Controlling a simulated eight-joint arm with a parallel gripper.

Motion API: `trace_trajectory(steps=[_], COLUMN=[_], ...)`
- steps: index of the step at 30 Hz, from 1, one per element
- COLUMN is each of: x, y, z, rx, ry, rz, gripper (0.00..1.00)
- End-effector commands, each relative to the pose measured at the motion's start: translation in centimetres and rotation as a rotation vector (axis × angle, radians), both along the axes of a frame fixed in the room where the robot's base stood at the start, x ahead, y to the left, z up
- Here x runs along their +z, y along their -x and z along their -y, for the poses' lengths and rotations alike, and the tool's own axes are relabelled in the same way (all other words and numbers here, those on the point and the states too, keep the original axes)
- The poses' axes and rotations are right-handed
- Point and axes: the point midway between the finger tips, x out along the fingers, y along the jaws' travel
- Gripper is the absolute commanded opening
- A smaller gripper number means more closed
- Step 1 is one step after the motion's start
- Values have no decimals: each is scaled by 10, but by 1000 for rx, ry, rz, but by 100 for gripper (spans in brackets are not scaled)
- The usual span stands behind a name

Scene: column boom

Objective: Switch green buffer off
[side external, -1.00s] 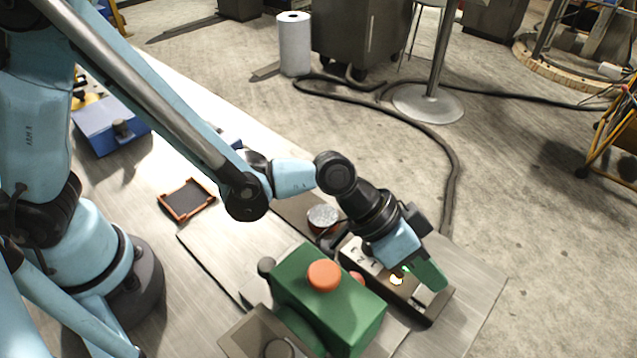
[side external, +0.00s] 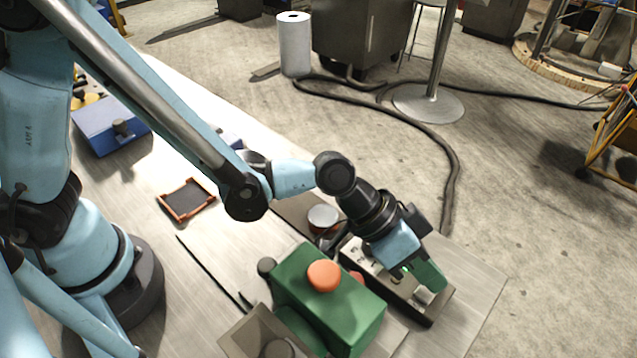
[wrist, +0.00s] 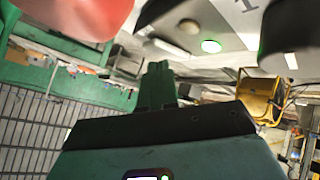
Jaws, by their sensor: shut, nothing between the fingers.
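The green buffer (side external: 325,309) is a green machine with an orange-red knob on top, at the front middle of the bench. Beside it, to the right, lies a long dark switch box (side external: 410,304) with a pale, numbered top plate. My gripper (side external: 434,285) has green fingers and points down at the right end of this box. The fingers are shut with nothing between them. They cover part of the box top, so I cannot tell whether they touch a switch. In the wrist view the shut fingers (wrist: 157,85) show in the middle, with a blurred red shape at upper left.
A round, grey-topped can (side external: 323,217) stands behind the switch box. An orange-brown framed tray (side external: 187,199) and a blue unit (side external: 108,127) lie farther left on the bench. The bench's right corner is bare. A metal post base (side external: 429,103) and cables are on the floor.

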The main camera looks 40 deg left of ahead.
Motion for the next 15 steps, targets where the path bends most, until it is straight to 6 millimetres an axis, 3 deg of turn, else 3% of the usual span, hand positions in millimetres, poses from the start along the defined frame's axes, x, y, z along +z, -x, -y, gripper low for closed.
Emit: trace_trajectory(steps=[15], x=[9], y=[1], z=[0], rx=[2], ry=[1], rz=[2], gripper=[0])
